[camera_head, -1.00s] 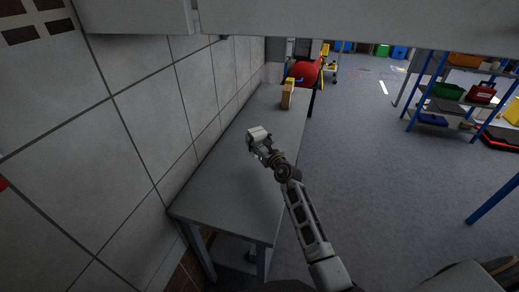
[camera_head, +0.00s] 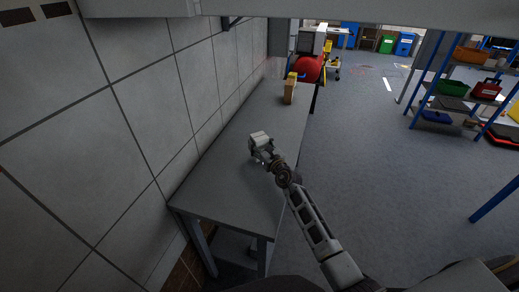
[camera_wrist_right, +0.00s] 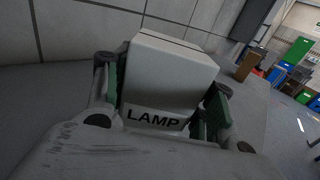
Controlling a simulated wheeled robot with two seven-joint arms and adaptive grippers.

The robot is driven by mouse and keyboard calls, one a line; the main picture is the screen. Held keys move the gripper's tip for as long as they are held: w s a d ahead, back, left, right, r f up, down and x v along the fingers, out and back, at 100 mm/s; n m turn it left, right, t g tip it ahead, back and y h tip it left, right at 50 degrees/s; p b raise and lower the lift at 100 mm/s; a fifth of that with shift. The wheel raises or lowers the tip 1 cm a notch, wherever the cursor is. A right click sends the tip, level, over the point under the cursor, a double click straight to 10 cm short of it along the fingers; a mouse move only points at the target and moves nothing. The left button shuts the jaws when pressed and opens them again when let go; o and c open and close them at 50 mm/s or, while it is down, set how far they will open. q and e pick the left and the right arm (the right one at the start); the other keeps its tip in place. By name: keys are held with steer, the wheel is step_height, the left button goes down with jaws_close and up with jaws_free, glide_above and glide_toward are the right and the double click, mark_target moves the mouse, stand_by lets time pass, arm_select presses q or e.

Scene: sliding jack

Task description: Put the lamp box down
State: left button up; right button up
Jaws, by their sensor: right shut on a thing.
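The lamp box (camera_head: 259,138) is a small white box over the grey table, toward the wall side. My right gripper (camera_head: 262,148) is shut on it. In the right wrist view the lamp box (camera_wrist_right: 172,70) sits between the two fingers of the right gripper (camera_wrist_right: 160,95), with the word LAMP on the side facing the camera. Its underside is hidden, and I cannot tell whether it touches the tabletop. My left gripper is not in view.
The long grey table (camera_head: 235,185) runs along a tiled wall (camera_head: 125,120). A brown box (camera_head: 289,91) stands at its far end, near a red round object (camera_head: 308,68). The tabletop around the gripper is clear. A blue-framed shelf (camera_head: 430,85) stands across the floor at right.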

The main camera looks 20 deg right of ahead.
steer(key=shift+f, duration=0.85)
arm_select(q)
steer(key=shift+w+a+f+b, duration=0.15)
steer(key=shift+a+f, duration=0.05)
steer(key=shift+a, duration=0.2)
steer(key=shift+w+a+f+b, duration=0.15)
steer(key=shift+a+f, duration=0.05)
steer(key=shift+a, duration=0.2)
arm_select(e)
steer(key=shift+f, duration=0.1)
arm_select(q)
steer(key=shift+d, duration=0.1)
arm_select(e)
steer(key=shift+f, duration=0.1)
steer(key=o, duration=1.1)
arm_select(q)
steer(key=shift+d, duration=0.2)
